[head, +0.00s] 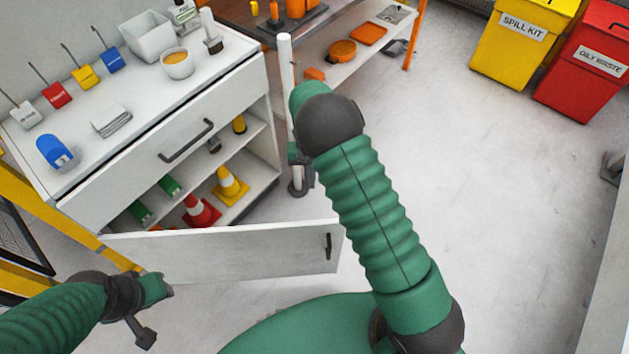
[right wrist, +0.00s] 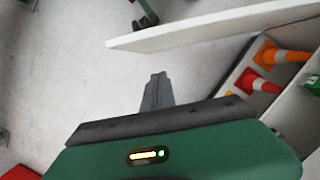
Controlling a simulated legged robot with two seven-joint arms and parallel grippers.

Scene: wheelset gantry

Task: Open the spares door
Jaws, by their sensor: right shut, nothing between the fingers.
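The spares door (head: 220,252) is a white panel on the lower part of the white cabinet, swung well out from the front. Its dark handle (head: 328,246) is near the panel's free right end. In the right wrist view the door (right wrist: 200,32) shows edge-on above the gripper. My right gripper (right wrist: 157,78) is shut and empty, apart from the door. In the head view it is mostly hidden by my right arm. My left gripper (head: 146,336) is at lower left, in front of the door; its fingers are too unclear to judge.
The cabinet's open shelves hold a red cone (head: 201,211), a yellow cone (head: 230,186) and green items. A closed drawer (head: 180,150) is above. A white post (head: 287,80) stands by the cabinet's right corner. Yellow (head: 520,45) and red (head: 588,65) bins stand far right; the floor between is clear.

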